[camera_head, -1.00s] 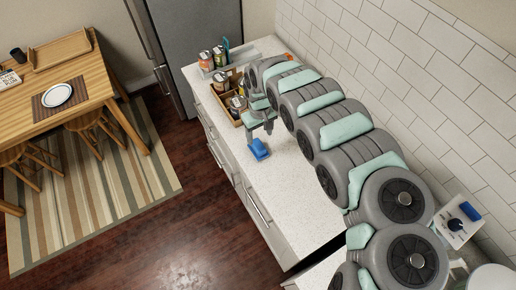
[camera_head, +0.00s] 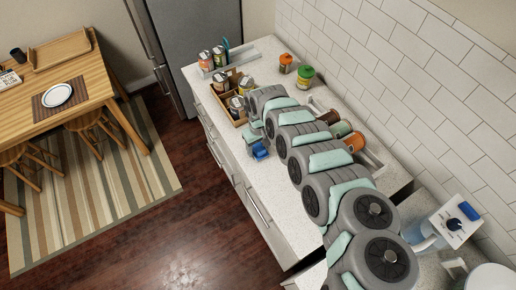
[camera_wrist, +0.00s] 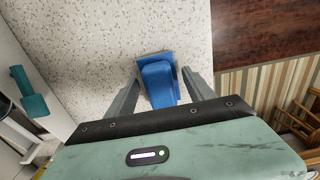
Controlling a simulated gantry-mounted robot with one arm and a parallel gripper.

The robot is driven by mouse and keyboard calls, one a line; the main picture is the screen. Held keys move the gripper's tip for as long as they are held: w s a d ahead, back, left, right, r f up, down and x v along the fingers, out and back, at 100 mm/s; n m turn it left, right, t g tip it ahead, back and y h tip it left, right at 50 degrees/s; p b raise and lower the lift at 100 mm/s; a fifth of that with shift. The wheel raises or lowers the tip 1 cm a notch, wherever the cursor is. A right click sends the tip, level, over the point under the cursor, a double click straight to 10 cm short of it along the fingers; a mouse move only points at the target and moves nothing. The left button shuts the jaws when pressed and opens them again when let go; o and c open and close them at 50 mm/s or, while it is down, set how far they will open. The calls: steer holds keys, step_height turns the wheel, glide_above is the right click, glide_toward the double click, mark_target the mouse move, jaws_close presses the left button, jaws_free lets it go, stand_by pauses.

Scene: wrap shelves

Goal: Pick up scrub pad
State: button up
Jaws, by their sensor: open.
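The blue scrub pad (camera_head: 260,152) lies on the white speckled counter near its front edge. In the wrist view the scrub pad (camera_wrist: 159,82) shows as a blue block on a flatter blue base. My gripper (camera_wrist: 158,90) is open, with one finger on each side of the pad and gaps visible between. In the head view my gripper (camera_head: 256,141) is right at the pad and partly covers it. I cannot tell whether the fingers touch the counter.
A wooden box (camera_head: 239,121) with jars stands just beyond my gripper. A grey tray (camera_head: 251,56) with jars is at the counter's far end. Two jars, with orange (camera_head: 286,59) and green (camera_head: 305,73) lids, stand near the wall. More jars are partly hidden behind my arm.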

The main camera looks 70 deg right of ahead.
steer(key=shift+d, duration=0.1)
steer(key=shift+c, duration=0.4)
jaws_close()
